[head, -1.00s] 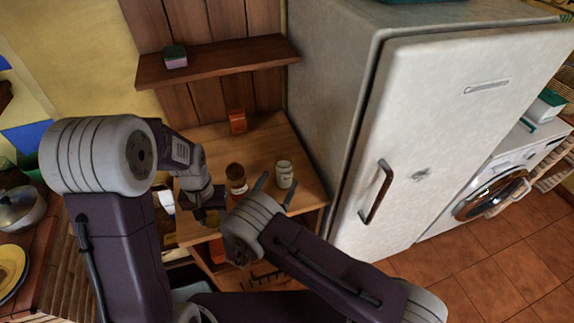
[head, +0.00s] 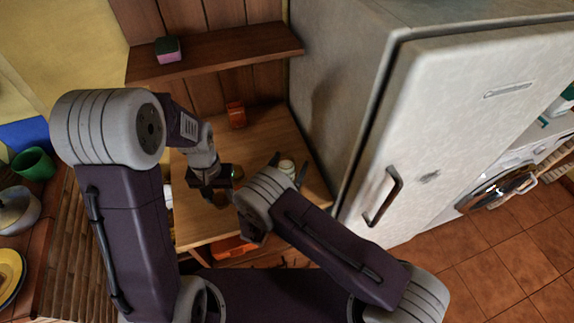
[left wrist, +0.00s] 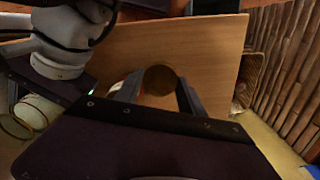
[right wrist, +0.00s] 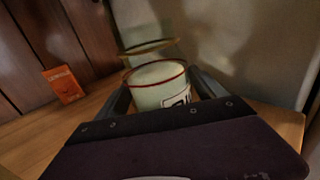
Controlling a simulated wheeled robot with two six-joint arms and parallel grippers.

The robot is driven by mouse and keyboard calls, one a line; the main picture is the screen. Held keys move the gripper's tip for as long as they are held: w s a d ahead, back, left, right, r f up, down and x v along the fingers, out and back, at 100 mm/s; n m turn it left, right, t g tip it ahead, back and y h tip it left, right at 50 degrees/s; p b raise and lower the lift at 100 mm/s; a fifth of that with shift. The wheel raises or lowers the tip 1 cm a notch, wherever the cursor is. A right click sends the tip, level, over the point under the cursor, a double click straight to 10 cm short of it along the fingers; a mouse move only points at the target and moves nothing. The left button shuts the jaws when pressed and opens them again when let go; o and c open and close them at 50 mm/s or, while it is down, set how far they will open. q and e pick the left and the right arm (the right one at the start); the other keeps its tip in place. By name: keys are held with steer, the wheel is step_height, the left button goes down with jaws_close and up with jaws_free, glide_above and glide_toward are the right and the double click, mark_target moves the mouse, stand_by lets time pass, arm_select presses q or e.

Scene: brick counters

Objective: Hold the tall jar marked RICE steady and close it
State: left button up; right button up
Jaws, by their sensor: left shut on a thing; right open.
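A pale jar (right wrist: 160,90) with a red rim and a partly hidden dark-edged label stands between the fingers of my open right gripper (right wrist: 165,98). I cannot read its word. A thin ring-shaped piece (right wrist: 150,46) shows just above and behind its top. In the head view the jar (head: 286,167) is partly hidden by my right gripper (head: 288,172). My left gripper (left wrist: 157,90) is shut on a round brown-topped thing (left wrist: 160,79), left of the pale jar in the head view. The body and any label of that thing are hidden.
The wooden table (head: 195,232) holds an orange box (head: 236,115) at the back. A shelf (head: 220,52) with a sponge (head: 167,49) hangs above. The fridge (head: 440,130) stands close on the right. My two wrists are close together.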

arm_select(q)
steer(key=shift+s+r, duration=0.25)
steer(key=shift+s, duration=0.35)
arm_select(e)
steer(key=shift+s+r, duration=0.35)
steer(key=shift+s, duration=0.2)
steer(key=c, duration=0.6)
arm_select(q)
steer(key=shift+w+f, duration=0.15)
steer(key=shift+w, duration=0.1)
arm_select(e)
steer(key=shift+w+f, duration=0.2)
steer(key=c, duration=0.9)
jaws_close()
steer(key=shift+r, duration=0.6)
step_height(320, 180, up, 9)
